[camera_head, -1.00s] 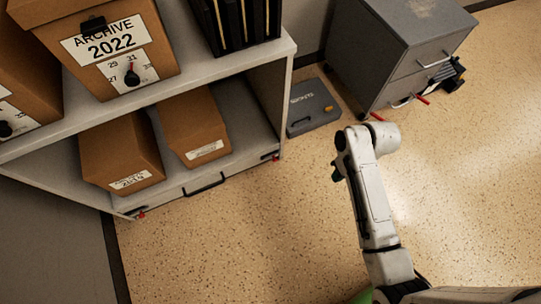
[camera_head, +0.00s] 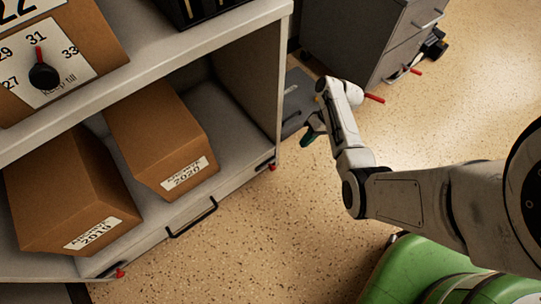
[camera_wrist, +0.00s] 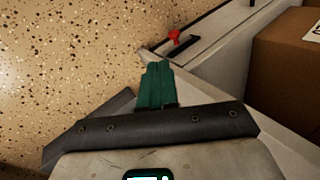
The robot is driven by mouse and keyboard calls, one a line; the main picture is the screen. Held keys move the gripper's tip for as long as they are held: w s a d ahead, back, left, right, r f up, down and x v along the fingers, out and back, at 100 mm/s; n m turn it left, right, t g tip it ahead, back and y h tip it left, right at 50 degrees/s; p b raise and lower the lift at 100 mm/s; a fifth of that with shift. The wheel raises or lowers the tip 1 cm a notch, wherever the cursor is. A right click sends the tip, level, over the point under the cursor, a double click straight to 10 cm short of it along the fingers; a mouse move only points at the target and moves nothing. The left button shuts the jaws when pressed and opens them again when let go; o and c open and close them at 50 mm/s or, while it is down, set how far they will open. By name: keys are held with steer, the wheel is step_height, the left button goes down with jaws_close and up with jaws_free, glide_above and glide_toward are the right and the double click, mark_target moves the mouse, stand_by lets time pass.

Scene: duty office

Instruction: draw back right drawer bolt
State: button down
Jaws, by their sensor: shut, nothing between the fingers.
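The right drawer bolt (camera_head: 271,165) is a small red knob with a dark bar at the right end of the drawer front (camera_head: 165,247), low on the grey shelf unit. In the wrist view a red knob (camera_wrist: 174,37) on a dark bar sits just beyond my fingertips and slightly right, apart from them. My gripper (camera_head: 308,138) has green fingers and is right of the bolt in the head view, not touching it. In the wrist view my gripper (camera_wrist: 158,66) has its fingers together, with nothing between them. The left drawer bolt (camera_head: 119,272) is at the drawer's other end.
A grey case (camera_head: 297,100) lies on the floor behind my gripper. A grey cabinet (camera_head: 360,40) with red knobs stands behind. Speckled floor (camera_head: 250,235) in front is clear.

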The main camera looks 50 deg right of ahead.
steer(key=shift+w+d+f, duration=0.25)
steer(key=shift+w+f, duration=0.15)
steer(key=shift+w, duration=0.1)
steer(key=b, duration=0.6)
glide_toward(271, 167)
step_height(271, 167, down, 5)
steer(key=s+d, duration=0.1)
steer(key=s, duration=0.1)
steer(key=shift+w+a+f+b, duration=0.25)
steer(key=shift+w+a+b, duration=0.2)
steer(key=shift+a, duration=0.2)
steer(key=shift+w+a+f+b, duration=0.3)
steer(key=shift+w+a, duration=0.25)
steer(key=shift+a, duration=0.15)
